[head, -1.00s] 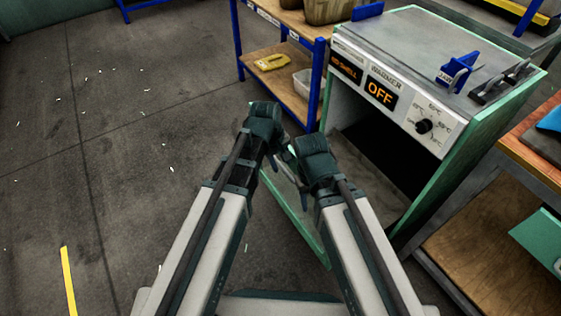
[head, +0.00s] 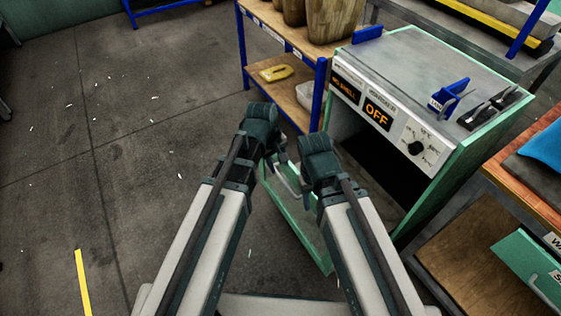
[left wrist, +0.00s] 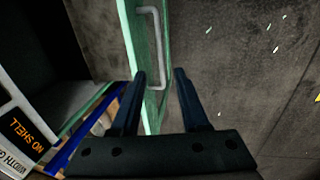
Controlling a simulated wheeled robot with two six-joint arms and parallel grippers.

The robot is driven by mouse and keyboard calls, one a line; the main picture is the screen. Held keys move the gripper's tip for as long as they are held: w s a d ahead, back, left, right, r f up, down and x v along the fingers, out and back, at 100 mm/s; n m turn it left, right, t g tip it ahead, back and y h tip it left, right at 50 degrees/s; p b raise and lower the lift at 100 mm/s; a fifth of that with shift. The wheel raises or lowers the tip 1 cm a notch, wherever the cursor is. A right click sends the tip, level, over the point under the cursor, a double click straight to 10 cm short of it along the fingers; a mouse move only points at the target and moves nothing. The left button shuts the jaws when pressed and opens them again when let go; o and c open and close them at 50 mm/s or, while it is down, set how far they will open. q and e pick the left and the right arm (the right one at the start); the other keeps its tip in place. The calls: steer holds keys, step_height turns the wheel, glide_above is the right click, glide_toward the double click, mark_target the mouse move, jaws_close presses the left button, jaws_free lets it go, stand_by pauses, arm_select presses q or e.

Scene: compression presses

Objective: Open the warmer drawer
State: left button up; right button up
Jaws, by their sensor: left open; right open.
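The warmer (head: 420,75) is a grey and green cabinet with an orange OFF display and a knob; its dark front opening shows. A green-edged front panel (head: 318,252) stands out from the opening, towards me; whether it slides or swings I cannot tell. In the left wrist view the panel (left wrist: 132,30) carries a grey bar handle (left wrist: 155,45). My left gripper (head: 281,157) is at the panel's upper part.
A blue-legged wooden shelf (head: 290,95) with containers stands behind, left of the warmer. A wooden bench (head: 480,250) with green items is close on the right. The concrete floor (head: 120,170) on the left is open, with small scraps and yellow tape (head: 83,285).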

arm_select(q)
steer(key=r, duration=0.1)
steer(key=r+p, duration=0.2)
steer(key=shift+s+a+r, duration=0.2)
steer(key=shift+a+r, duration=0.1)
steer(key=shift+a, duration=0.05)
arm_select(e)
step_height(320, 180, up, 4)
steer(key=shift+f, duration=0.2)
arm_select(q)
steer(key=s+m+g+y, duration=0.1)
steer(key=s+m+y, duration=0.2)
steer(key=s+m, duration=0.85)
step_height(320, 180, up, 15)
steer(key=p, duration=1.5)
steer(key=shift+s+p, duration=0.15)
steer(key=shift+p, duration=0.15)
arm_select(e)
step_height(320, 180, up, 15)
arm_select(q)
steer(key=shift+f+n, duration=0.15)
steer(key=shift+n, duration=0.1)
steer(key=shift+d, duration=0.15)
arm_select(e)
steer(key=shift+d, duration=0.1)
